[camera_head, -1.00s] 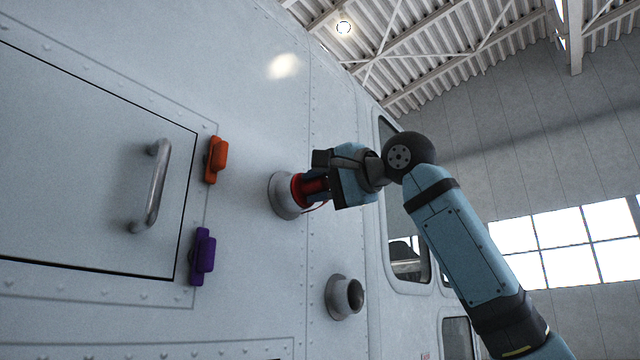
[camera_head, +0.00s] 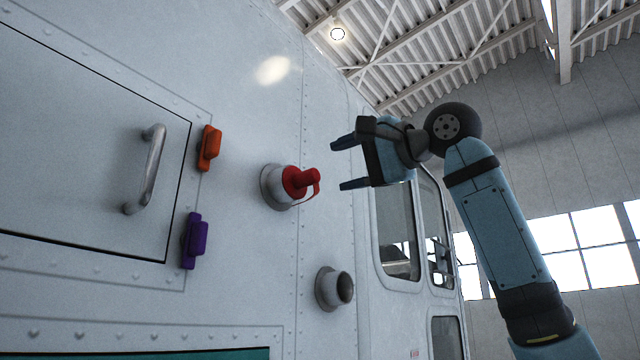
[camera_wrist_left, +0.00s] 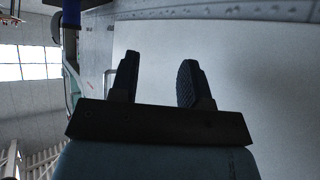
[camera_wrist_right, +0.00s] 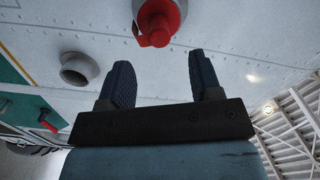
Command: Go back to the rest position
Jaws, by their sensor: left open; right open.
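My right gripper (camera_head: 345,164) is open and empty, to the right of a red cap (camera_head: 301,181) and apart from it. The red cap sits on the upper round grey port (camera_head: 273,187) of the helicopter's side, with a thin red strap hanging below. In the right wrist view the red cap (camera_wrist_right: 157,20) shows beyond my open fingers (camera_wrist_right: 164,84). My left gripper (camera_wrist_left: 158,80) shows only in its own wrist view. It is open, with nothing between its fingers, in front of a pale surface.
A lower grey port (camera_head: 335,288) is open. At left are a hatch with a metal handle (camera_head: 148,170), an orange latch (camera_head: 209,148) and a purple latch (camera_head: 194,241). Helicopter windows (camera_head: 396,235) lie behind my right arm. Free air lies right of the capped port.

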